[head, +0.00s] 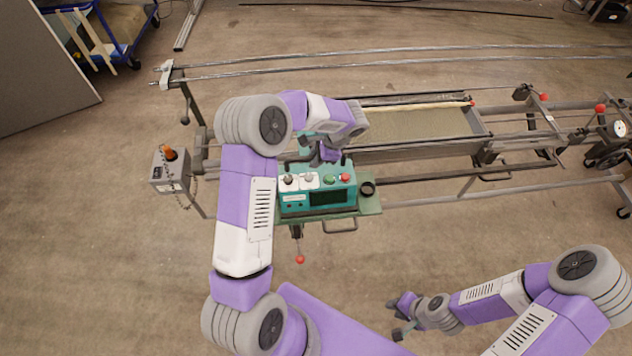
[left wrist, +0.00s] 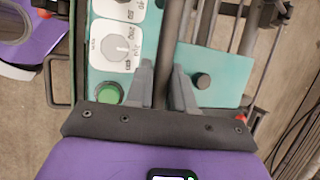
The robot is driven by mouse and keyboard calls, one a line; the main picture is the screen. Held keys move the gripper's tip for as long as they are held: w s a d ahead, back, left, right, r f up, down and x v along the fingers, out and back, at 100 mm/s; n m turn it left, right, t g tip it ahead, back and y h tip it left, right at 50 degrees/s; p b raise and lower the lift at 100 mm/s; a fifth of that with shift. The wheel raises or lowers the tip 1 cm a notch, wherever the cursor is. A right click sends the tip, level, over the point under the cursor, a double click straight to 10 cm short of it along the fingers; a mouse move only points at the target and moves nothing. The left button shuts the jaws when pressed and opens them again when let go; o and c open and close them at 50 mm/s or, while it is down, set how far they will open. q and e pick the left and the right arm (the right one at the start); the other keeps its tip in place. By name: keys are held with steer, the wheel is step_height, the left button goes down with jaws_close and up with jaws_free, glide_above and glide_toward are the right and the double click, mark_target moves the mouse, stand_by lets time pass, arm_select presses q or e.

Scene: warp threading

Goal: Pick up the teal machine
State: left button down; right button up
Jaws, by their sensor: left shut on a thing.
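The teal machine (head: 330,196) sits on a green plate of the long metal frame, in the middle of the head view. Its front has knobs, a green button, a red button and a dark display. My left gripper (head: 317,160) is over its top, with the fingers partly hidden by my arm. In the left wrist view, the two fingers are shut on a dark bar, the machine's handle (left wrist: 170,45), beside the white dial panels and green button. My right gripper (head: 398,318) is open and empty, low and apart from the machine.
The metal frame (head: 405,152) with rails runs right behind the machine. A grey control box (head: 170,172) hangs at its left end. A red-tipped lever (head: 299,258) hangs below. The front floor is clear.

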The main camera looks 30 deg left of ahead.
arm_select(q)
steer(key=shift+r, duration=0.1)
steer(key=shift+w+r, duration=0.1)
steer(key=shift+r, duration=0.45)
step_height(320, 180, up, 8)
steer(key=shift+f, duration=0.1)
steer(key=shift+r+p, duration=0.45)
steer(key=shift+r, duration=0.25)
step_height(320, 180, up, 13)
steer(key=p, duration=1.1)
steer(key=shift+f, duration=0.25)
